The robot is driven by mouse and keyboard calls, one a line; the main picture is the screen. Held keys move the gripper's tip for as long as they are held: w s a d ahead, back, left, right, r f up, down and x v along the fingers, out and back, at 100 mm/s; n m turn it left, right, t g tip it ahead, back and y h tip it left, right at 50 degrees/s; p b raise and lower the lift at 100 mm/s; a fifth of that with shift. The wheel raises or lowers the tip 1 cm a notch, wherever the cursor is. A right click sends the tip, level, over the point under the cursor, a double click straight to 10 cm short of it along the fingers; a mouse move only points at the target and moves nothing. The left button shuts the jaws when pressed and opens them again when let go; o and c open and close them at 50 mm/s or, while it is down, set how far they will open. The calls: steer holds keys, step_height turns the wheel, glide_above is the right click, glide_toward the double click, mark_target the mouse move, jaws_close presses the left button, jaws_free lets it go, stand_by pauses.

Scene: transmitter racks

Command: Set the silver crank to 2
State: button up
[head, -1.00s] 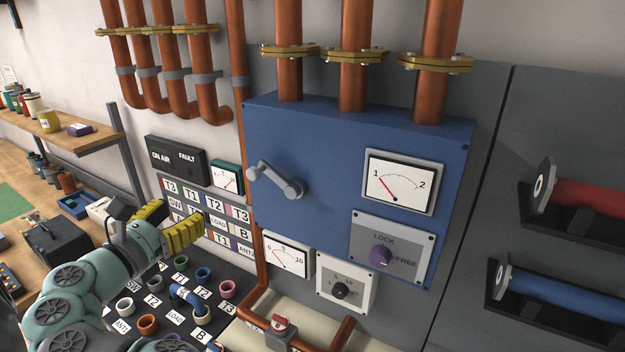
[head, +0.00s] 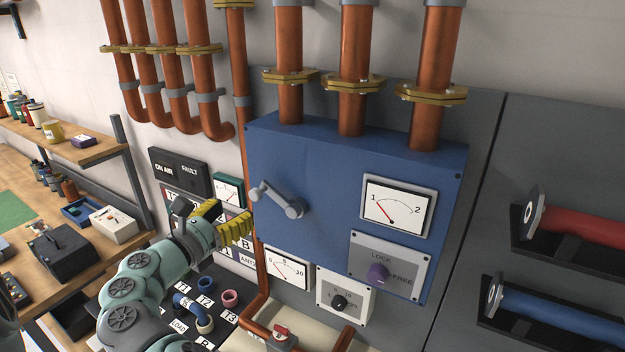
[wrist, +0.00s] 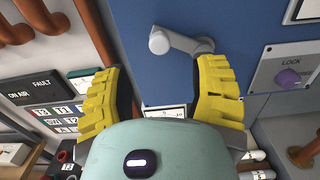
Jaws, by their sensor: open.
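The silver crank (head: 277,201) is on the front of the blue box (head: 330,230); its arm runs from the hub at lower right up to a knob at the left. In the wrist view the crank (wrist: 182,41) lies just beyond my fingertips, its knob between them in the picture. My gripper (head: 236,220) has yellow fingers, is open and empty, and sits left of and below the crank, apart from it. It also shows in the wrist view (wrist: 160,72). The dial (head: 397,207) marked 1 and 2 has its red needle near 1.
A purple knob (head: 378,273) with LOCK and FREE labels is below the dial; its exact setting is unclear. A meter (head: 286,268) and a black knob panel (head: 343,302) sit beneath the box. Copper pipes (head: 350,75) rise above it. The ON AIR panel (head: 180,170) is left.

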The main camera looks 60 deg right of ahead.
mark_target(253, 197)
steer(key=d, duration=0.1)
steer(key=d+p, duration=0.1)
steer(key=d, duration=0.1)
steer(key=d+p, duration=0.1)
steer(key=shift+w+d+r, duration=0.1)
steer(key=shift+d+r, duration=0.15)
steer(key=shift+w+d+f+p, duration=0.15)
steer(key=shift+d+p, duration=0.5)
steer(key=shift+d, duration=1)
steer(key=shift+f, duration=0.1)
jaws_close()
